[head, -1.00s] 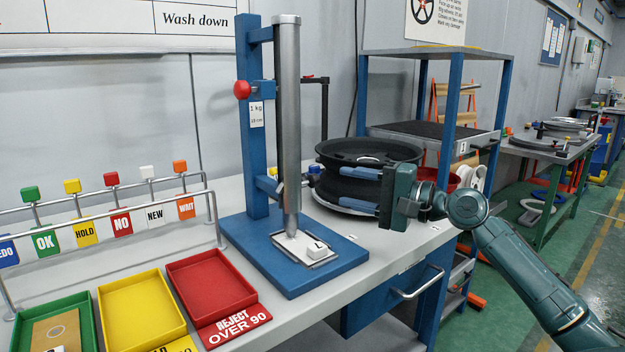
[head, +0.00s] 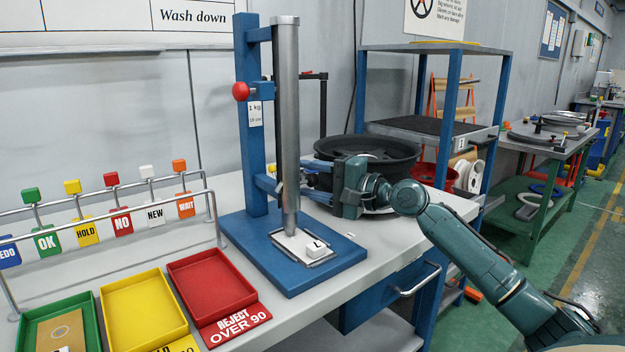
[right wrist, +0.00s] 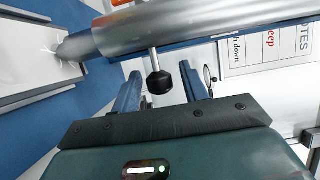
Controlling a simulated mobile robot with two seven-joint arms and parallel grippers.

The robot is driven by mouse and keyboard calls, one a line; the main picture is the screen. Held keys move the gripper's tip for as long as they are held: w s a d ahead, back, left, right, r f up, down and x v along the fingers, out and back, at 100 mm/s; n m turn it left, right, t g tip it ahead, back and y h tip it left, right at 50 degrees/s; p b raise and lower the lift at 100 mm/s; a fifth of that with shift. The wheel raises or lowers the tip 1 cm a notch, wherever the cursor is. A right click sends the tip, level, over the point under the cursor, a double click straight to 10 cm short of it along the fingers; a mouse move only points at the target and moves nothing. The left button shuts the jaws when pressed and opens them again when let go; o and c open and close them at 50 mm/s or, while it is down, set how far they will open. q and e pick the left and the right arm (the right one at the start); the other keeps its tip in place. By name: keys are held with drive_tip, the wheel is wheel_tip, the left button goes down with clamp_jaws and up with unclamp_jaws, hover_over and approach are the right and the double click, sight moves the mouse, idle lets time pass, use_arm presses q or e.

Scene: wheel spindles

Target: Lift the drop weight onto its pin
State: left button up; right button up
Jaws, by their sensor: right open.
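The drop tester has a blue post (head: 253,150) and an upright steel tube (head: 288,120) with a pointed lower end. A black knob on a short steel stem (right wrist: 159,82) sticks out of the tube's side in the right wrist view; the drop weight itself looks hidden in the tube. A red ball knob (head: 241,91) sits on a blue block high on the post; I cannot tell whether it is the pin. My right gripper (head: 312,183) is open, low and right of the tube. In the wrist view its two blue fingers (right wrist: 160,88) appear either side of the black knob, not visibly touching it.
A white sample block (head: 317,248) lies on the blue base plate (head: 290,270) under the tube. Red (head: 212,285), yellow (head: 145,310) and green trays line the bench front. The bench between base and wheels is narrow.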

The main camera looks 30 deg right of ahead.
drive_tip(key=shift+c, duration=0.5)
clamp_jaws()
use_arm(q)
drive_tip(key=shift+w, duration=0.1)
drive_tip(key=shift+r, duration=0.15)
